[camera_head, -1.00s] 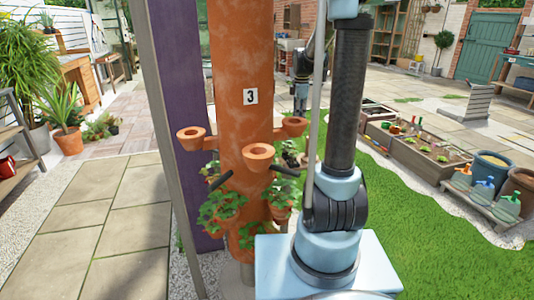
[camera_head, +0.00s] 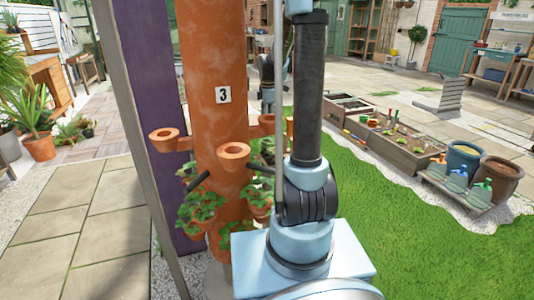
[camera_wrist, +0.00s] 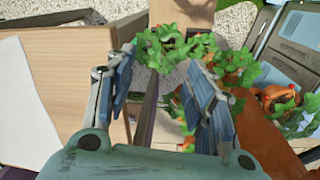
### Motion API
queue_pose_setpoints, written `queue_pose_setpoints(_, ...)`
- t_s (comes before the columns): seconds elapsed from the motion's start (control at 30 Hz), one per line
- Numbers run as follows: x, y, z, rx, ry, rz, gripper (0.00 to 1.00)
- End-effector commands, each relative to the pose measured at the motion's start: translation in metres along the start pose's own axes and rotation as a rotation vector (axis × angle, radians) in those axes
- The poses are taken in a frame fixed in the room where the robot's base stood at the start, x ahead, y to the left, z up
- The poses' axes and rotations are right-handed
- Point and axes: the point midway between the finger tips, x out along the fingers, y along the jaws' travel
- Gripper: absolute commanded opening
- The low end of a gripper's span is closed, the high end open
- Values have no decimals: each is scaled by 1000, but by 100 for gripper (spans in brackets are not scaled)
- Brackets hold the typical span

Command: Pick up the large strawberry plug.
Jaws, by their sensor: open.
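My gripper (camera_wrist: 165,82) is open in the wrist view, with its two blue-padded fingers apart and nothing held between them. Leafy green strawberry plants (camera_wrist: 165,48) show just beyond the fingertips, and more leaves (camera_wrist: 237,67) lie by the right finger. Small red spots show among the leaves. I cannot tell which plant is the large plug. In the head view, leafy plants (camera_head: 202,205) grow from the lower pockets of a terracotta tower (camera_head: 210,90) marked 3. Its upper cups (camera_head: 233,150) look empty. My gripper cannot be made out in the head view, where my arm blocks part of the scene.
A wooden box (camera_wrist: 65,60) stands left in the wrist view, close to the left finger. An orange terracotta surface (camera_wrist: 268,140) is at lower right. In the head view, a purple post (camera_head: 155,80) stands beside the tower, and raised wooden planters (camera_head: 400,153) lie right, beyond grass.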

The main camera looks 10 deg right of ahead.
Motion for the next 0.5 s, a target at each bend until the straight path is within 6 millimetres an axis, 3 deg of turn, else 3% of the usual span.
queue_pose_setpoints(0.3, 53, 0, 0, 0, 0, 0, 49)
queue_pose_setpoints(0.5, 77, 0, 0, 1, 0, 0, 49)
